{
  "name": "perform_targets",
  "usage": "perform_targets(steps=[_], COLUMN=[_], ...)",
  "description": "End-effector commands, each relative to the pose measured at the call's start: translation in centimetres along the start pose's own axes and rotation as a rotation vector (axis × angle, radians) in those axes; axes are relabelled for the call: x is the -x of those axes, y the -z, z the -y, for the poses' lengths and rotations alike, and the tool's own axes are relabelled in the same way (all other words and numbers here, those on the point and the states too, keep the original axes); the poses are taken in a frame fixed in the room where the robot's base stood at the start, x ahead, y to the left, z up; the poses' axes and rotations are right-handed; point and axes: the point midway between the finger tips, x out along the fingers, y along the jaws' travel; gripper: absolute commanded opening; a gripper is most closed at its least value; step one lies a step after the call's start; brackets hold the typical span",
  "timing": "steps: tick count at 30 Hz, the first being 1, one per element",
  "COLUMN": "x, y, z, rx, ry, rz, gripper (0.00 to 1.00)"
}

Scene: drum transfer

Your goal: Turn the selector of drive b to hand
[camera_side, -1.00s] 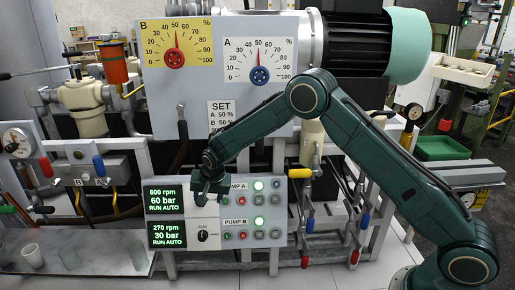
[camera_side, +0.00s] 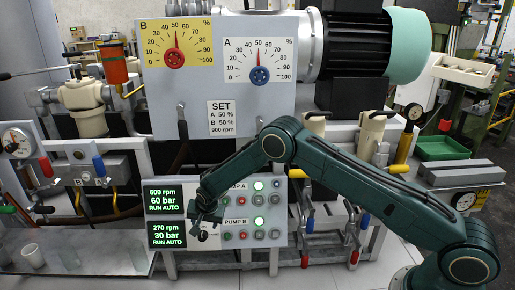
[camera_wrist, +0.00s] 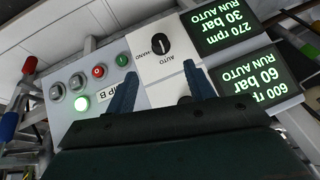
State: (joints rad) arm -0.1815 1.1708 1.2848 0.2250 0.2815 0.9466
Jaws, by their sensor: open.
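The selector of drive B is a black knob (camera_wrist: 160,43) on a white plate, with AUTO and HAND marked beside it. Its pointer appears turned toward AUTO, and the pump B display (camera_wrist: 232,27) reads 270 rpm, 30 bar, RUN AUTO. My gripper (camera_wrist: 160,74) is open and empty, its two blue fingers apart just short of the knob in the wrist view. In the side view my gripper (camera_side: 206,217) hangs in front of the panel just above the knob (camera_side: 203,237), which is partly covered. The upper selector is mostly hidden behind my gripper.
The panel (camera_side: 285,238) carries push-buttons and lit green lamps (camera_side: 259,222) right of the selectors. The pump A display (camera_side: 165,201) reads 600 rpm, 60 bar, RUN AUTO. Hoses and valve handles (camera_side: 309,222) stand close to the panel's right side.

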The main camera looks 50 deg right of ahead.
Motion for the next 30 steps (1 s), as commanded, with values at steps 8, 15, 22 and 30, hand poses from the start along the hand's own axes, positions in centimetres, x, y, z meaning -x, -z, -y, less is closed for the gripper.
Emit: perform_targets(steps=[8, 15, 22, 30], x=[-2.7, -5.3, -7.7, -9.9], y=[-0.1, 0.0, -0.1, 0.0], z=[-0.1, -0.1, -0.2, -0.1], rx=[0.001, 0.0, 0.0, 0.001], ry=[-0.002, -0.001, -0.002, -0.001], rz=[0.001, 0.001, 0.001, 0.001], gripper=[0.53, 0.53, 0.53, 0.53])
